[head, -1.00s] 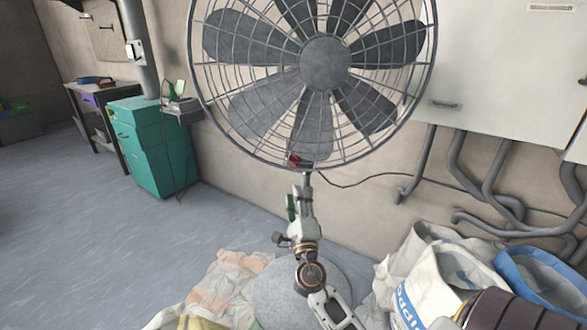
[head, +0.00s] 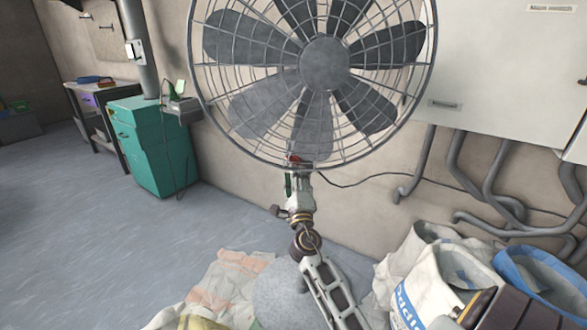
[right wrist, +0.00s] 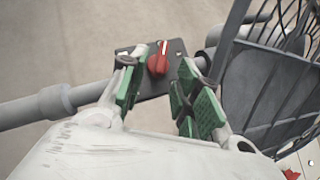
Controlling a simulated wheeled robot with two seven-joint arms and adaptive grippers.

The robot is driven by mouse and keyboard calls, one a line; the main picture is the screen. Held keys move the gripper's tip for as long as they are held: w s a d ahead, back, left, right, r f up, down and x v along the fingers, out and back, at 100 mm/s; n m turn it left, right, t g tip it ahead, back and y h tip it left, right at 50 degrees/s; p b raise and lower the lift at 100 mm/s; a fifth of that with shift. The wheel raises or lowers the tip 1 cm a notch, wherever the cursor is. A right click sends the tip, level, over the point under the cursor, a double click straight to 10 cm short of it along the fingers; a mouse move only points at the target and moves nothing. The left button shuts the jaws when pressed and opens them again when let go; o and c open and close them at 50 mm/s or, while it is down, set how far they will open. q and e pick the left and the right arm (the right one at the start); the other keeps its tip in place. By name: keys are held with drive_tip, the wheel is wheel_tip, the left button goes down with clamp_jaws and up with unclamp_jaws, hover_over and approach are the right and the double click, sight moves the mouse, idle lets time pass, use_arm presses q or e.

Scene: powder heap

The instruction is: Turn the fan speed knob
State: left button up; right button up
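A large grey pedestal fan (head: 325,63) stands in front of me in the head view. Its red speed knob (right wrist: 158,63), with a white mark, sits on a dark plate (right wrist: 178,48) on the fan's post in the right wrist view. The knob also shows small and partly hidden below the cage in the head view (head: 293,159). My right gripper (head: 297,176) is just below it, reaching up. In the right wrist view, the right gripper (right wrist: 160,78) is open, with green pads either side of the knob's line. I cannot tell whether they touch it. My left gripper is not in view.
Open sacks (head: 440,285) and a blue-rimmed bag (head: 540,275) stand at lower right. Pipes (head: 480,170) run along the wall below a pale cabinet (head: 500,70). A teal drawer unit (head: 150,150) stands at left. The floor at left is clear.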

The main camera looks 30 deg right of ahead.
drive_tip(key=shift+x, duration=1.9)
drive_tip(key=shift+s, duration=0.1)
clamp_jaws()
drive_tip(key=shift+r, duration=0.1)
